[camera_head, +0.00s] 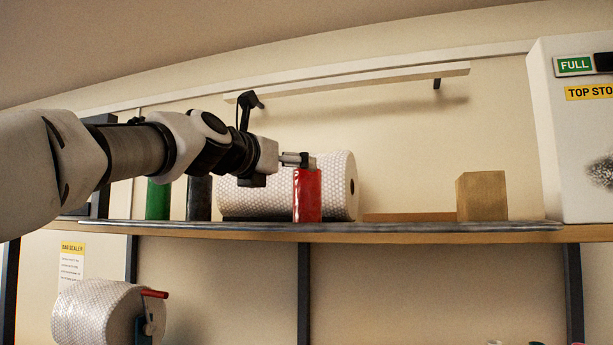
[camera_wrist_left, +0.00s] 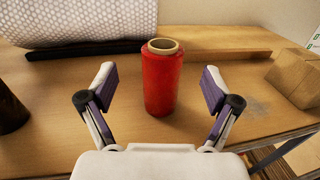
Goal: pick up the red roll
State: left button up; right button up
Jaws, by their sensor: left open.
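The red roll (camera_head: 307,196) stands upright on the shelf near its front edge, in front of a large bubble-wrap roll. In the left wrist view the red roll (camera_wrist_left: 161,82) has a tan core showing at its top. My left gripper (camera_wrist_left: 158,88) is open, with one finger to each side of the red roll and a gap on both sides. In the head view my left gripper (camera_head: 297,160) is level with the top of the roll. My right gripper is not in view.
A bubble-wrap roll (camera_head: 340,184) lies behind the red roll. A green roll (camera_head: 158,200) and a dark roll (camera_head: 199,198) stand to the left. A cardboard box (camera_head: 482,196) sits to the right, with bare shelf (camera_wrist_left: 215,65) between. A white cabinet (camera_head: 575,150) stands at far right.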

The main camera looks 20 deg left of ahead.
aim_at(300, 174)
pick_arm(q)
jog(key=p+x, duration=0.2)
jog(key=f+p+x, duration=0.1)
jog(key=p+x, duration=0.1)
jog(key=x, duration=0.1)
jog(key=shift+w+d+f, duration=0.1)
jog(key=shift+w+d, duration=0.1)
jog(key=shift+d, duration=0.05)
jog(key=shift+w+r+p, duration=0.2)
jog(key=shift+r+p, duration=0.05)
jog(key=shift+p, duration=0.25)
jog(key=shift+w+d+f, duration=0.1)
jog(key=shift+w, duration=0.1)
jog(key=shift+w+f, duration=0.2)
jog(key=shift+w, duration=0.25)
jog(key=shift+w+d, duration=0.1)
jog(key=c, duration=1.5)
jog(key=shift+o, duration=0.2)
jog(key=shift+s+r, duration=0.1)
jog(key=shift+s, duration=0.2)
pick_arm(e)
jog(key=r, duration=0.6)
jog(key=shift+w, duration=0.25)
